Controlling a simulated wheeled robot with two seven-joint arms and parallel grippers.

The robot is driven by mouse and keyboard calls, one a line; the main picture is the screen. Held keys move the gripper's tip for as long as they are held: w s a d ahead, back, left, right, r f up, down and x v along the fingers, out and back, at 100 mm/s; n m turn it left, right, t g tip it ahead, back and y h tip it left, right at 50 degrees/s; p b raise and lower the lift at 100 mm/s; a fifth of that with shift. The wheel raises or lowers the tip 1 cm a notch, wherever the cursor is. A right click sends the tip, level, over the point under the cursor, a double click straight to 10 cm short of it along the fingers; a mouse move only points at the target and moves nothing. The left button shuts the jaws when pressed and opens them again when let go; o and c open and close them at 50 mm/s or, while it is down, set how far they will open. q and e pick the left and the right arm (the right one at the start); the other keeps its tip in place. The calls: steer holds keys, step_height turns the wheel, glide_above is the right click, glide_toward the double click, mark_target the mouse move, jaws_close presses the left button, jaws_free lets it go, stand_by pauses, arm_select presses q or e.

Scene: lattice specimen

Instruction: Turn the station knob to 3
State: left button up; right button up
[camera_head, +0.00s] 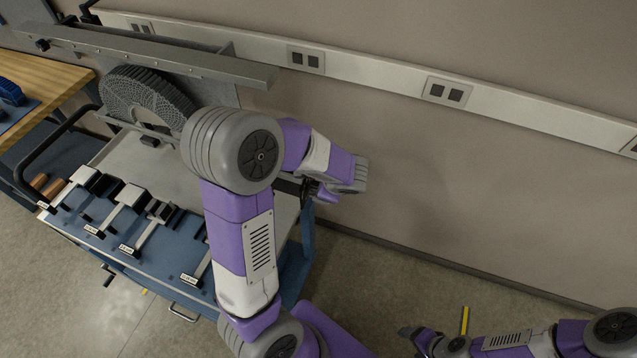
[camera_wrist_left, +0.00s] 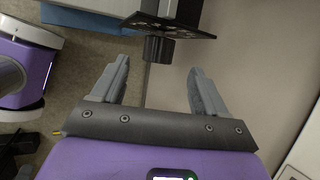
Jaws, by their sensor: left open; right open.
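The station knob (camera_wrist_left: 158,50) is a dark, ridged cylinder standing out from a black dial plate (camera_wrist_left: 172,26) with pale markings. In the left wrist view it sits near the top middle. My left gripper (camera_wrist_left: 160,68) is open, with the knob ahead and roughly between its fingertips; I cannot tell whether they touch it. The knob's setting is not readable. In the head view my left arm hides most of this area. My right gripper (camera_head: 408,333) is open and empty over the floor at bottom right, away from the cart.
The cart (camera_head: 165,160) at left carries several labelled tools on a blue mat (camera_head: 160,250). A grey ridged round part (camera_head: 140,95) stands behind, under a long metal bar (camera_head: 150,55). A wall rail with sockets (camera_head: 375,75) runs behind.

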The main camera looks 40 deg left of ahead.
mark_target(316, 189)
arm_select(q)
steer(key=b+x, duration=0.1)
steer(key=x, duration=0.5)
steer(key=shift+a+f, duration=0.1)
steer(key=shift+f, duration=0.3)
steer(key=c, duration=1.1)
steer(key=t+y+b, duration=0.1)
steer(key=t+b, duration=0.1)
steer(key=b, duration=0.6)
steer(key=n+t+y+b, duration=0.1)
steer(key=t+b, duration=0.1)
steer(key=b, duration=0.6)
steer(key=f+t+b, duration=0.1)
steer(key=t+b, duration=0.1)
steer(key=b, duration=0.7)
steer(key=shift+s+f+n+y, duration=0.1)
steer(key=shift+s+n+y, duration=0.2)
steer(key=shift+s+y, duration=0.1)
steer(key=shift+t+b, duration=0.6)
steer(key=shift+b, duration=0.35)
steer(key=shift+n+t+y+b, duration=0.3)
steer(key=shift+y, duration=0.2)
